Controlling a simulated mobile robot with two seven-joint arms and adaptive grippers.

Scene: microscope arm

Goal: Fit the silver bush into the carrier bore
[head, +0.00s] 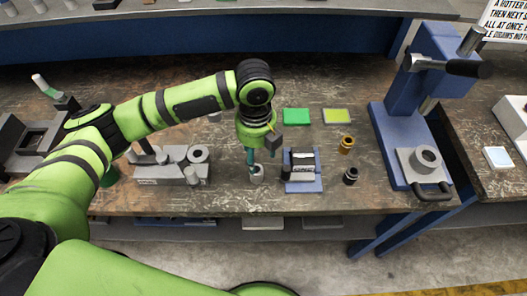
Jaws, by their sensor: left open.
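A small silver bush (257,174) stands upright on the brown bench, near its front edge. My left gripper (262,153) points down just above it and is open. One finger is close to the bush's upper left side; I cannot tell whether it touches. A grey block with a round bored ring (425,158) sits on the base of the blue press at the right; it looks like the carrier, though I cannot be sure. Its bore looks empty. My right gripper does not show.
A gold bush (346,144) and a black bush (350,176) stand right of a blue fixture (303,172). A grey stepped block (172,168) is to the left. Green pads (296,116) lie behind. The blue press (432,70) rises tall, with a dark lever.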

